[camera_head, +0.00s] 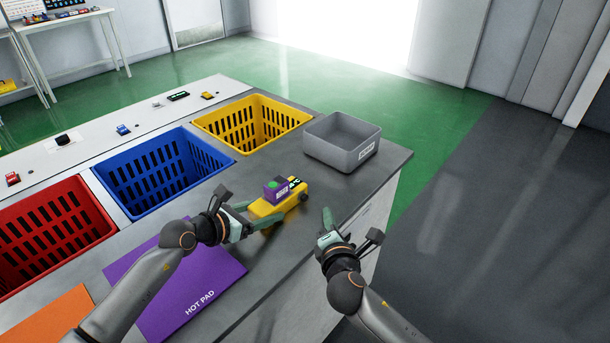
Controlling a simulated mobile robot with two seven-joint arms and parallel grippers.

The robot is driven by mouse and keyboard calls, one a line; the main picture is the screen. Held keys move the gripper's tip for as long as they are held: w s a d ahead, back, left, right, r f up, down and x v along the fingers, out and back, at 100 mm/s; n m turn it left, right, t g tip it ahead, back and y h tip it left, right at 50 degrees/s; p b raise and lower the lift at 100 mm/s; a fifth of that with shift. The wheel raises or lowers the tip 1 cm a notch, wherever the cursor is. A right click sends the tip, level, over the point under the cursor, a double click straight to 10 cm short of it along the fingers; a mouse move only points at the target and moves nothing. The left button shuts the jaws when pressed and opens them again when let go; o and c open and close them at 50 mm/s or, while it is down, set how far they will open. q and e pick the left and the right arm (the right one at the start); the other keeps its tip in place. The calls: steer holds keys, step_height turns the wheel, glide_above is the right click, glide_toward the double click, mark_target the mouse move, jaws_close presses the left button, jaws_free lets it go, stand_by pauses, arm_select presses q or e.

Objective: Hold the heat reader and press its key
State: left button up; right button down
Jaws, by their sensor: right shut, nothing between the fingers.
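The heat reader (266,208) has a yellow body, a purple block on top with a green key (273,184), and a dark nose at its right end. It is over the grey counter near the middle; I cannot tell if it touches the counter. My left gripper (256,212) has its fingers on both sides of the reader's yellow left end and appears shut on it. My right gripper (327,221) is shut and empty, to the right of the reader, near the counter's front edge and apart from the reader.
A purple hot pad (215,283) and an orange pad (50,318) lie on the counter (290,258). Red (62,212), blue (188,138) and yellow (262,103) baskets line its far side. A grey bin (330,158) stands at the right end. Small items lie on the white strip behind.

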arm_select(q)
steer(key=o, duration=0.5)
